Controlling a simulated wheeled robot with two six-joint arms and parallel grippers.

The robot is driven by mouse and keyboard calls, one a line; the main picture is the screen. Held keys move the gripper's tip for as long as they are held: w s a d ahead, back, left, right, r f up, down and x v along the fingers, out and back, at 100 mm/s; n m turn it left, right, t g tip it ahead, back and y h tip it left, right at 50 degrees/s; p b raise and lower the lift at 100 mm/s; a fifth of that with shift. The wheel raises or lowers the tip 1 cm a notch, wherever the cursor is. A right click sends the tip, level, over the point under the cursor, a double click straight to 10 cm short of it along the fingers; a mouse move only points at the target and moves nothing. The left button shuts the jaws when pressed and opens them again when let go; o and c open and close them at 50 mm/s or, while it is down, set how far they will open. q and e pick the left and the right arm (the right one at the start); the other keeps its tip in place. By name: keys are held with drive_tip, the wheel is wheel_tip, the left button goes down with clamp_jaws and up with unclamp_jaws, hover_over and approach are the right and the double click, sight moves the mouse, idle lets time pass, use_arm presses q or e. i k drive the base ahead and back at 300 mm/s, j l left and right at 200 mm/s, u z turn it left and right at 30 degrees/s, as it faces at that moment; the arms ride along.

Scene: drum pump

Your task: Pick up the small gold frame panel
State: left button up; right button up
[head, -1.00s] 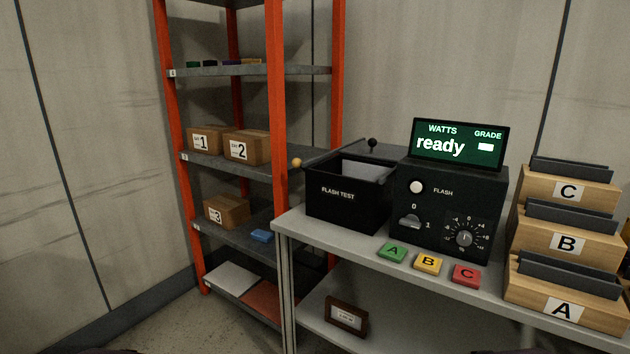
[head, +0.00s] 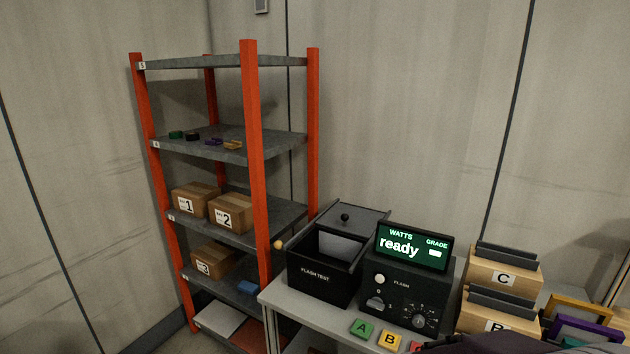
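A small gold frame (head: 232,145) lies on the second shelf from the top of the orange-post rack, at the right end of a row of small coloured pieces. A gold frame panel (head: 580,305) also shows at the far right edge, standing behind a purple frame panel (head: 585,328); its lower part is hidden. I cannot tell their true sizes. Neither of my grippers is in view.
The rack (head: 253,180) stands left of the bench. A black flash test box (head: 318,278) with its lid open and a tester (head: 407,290) reading "ready" are on the bench. Wooden holders (head: 500,275) stand right. A dark shape covers the bottom right.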

sight(589, 312)
drive_tip(key=z, duration=1.95)
drive_tip(key=i+l+u, duration=0.2)
drive_tip(key=i+u, duration=0.25)
drive_tip(key=i+l+u, duration=0.3)
drive_tip(key=u, duration=0.15)
drive_tip(key=i+l+u, duration=0.25)
drive_tip(key=l+u, duration=0.2)
drive_tip(key=i+l+u, duration=0.2)
drive_tip(key=l+u, duration=0.25)
drive_tip(key=l, duration=0.15)
